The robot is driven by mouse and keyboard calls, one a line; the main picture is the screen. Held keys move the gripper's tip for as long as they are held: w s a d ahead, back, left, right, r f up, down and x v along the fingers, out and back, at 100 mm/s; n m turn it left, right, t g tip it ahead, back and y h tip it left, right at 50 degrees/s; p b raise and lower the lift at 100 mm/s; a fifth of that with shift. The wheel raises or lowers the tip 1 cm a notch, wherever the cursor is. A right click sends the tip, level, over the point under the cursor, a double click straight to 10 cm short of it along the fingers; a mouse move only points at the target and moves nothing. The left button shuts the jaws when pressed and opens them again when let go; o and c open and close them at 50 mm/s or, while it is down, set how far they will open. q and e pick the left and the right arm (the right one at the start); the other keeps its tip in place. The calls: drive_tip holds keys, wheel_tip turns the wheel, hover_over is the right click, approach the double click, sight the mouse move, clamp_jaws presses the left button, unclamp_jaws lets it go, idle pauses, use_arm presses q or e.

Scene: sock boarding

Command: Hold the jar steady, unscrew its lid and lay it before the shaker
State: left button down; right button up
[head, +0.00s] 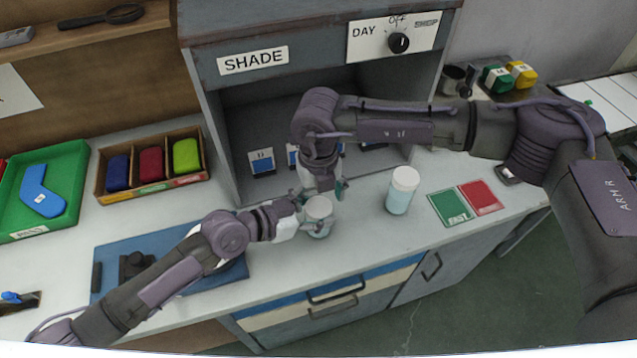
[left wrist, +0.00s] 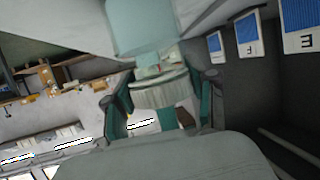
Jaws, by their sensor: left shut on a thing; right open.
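The jar (head: 318,228), pale with a whitish lid (head: 318,207), stands upright at the front of the counter. My left gripper (head: 308,222) is shut around its side, coming from the left. In the left wrist view the left gripper's teal finger pads (left wrist: 163,108) lie on either side of a pale ridged round piece. My right gripper (head: 322,190) is open, pointing down just above and behind the lid; whether it touches the lid is unclear. The shaker (head: 401,196), pale blue with a white cap, stands upright to the right of the jar, apart from both grippers.
Green and red cards (head: 466,203) lie right of the shaker. A blue mat (head: 230,272) and a divided wooden box (head: 150,190) are at left. Counter between jar and shaker is clear.

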drive_tip(key=shift+f, duration=1.2)
drive_tip(key=c, duration=1.2)
drive_tip(key=n, duration=0.6)
drive_tip(key=shift+w+d+n, duration=0.1)
drive_tip(key=shift+n, duration=0.3)
drive_tip(key=o, duration=1)
drive_tip(key=shift+o, duration=1.4)
